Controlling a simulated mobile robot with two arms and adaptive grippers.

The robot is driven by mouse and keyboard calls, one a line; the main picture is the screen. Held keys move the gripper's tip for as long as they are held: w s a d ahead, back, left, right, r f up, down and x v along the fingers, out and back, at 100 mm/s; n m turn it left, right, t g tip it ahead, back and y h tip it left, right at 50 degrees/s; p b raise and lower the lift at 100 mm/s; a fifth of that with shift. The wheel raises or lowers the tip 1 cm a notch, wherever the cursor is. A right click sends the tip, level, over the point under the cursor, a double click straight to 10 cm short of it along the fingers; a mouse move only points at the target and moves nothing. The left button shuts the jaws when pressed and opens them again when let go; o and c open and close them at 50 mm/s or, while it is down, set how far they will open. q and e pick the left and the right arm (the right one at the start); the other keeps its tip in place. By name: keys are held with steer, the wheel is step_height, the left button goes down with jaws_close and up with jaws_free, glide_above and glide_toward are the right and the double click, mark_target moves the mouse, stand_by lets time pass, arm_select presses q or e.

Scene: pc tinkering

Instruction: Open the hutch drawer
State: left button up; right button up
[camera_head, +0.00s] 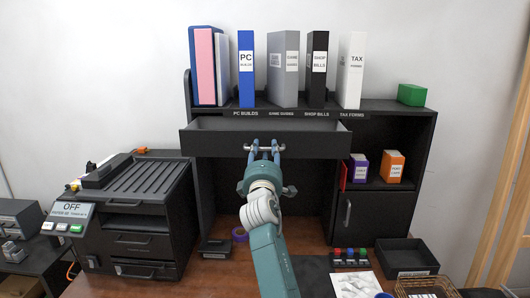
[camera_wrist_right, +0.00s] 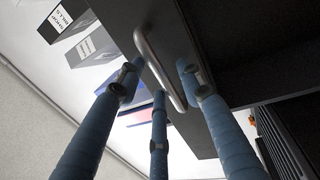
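The hutch drawer (camera_head: 215,142) is a wide dark drawer under the binder shelf. It is pulled out toward me, and its inside shows, with no contents visible. Its metal bar handle (camera_head: 264,149) is on the middle of the front; it also shows in the right wrist view (camera_wrist_right: 158,70). My right gripper (camera_head: 265,150) is at the handle, with its blue fingers on both sides of the bar. In the right wrist view the fingertips (camera_wrist_right: 160,75) are close around the handle; whether they press on it is unclear. My left gripper is not in view.
Several binders (camera_head: 283,68) stand on the hutch (camera_head: 395,106) above the drawer. A printer (camera_head: 140,215) stands on the left. A cabinet door (camera_head: 372,212) and small boxes (camera_head: 393,166) are on the right. A black tray (camera_head: 407,257) sits on the desk.

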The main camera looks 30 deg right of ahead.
steer(key=v, duration=1.2)
steer(key=shift+a+r, duration=0.1)
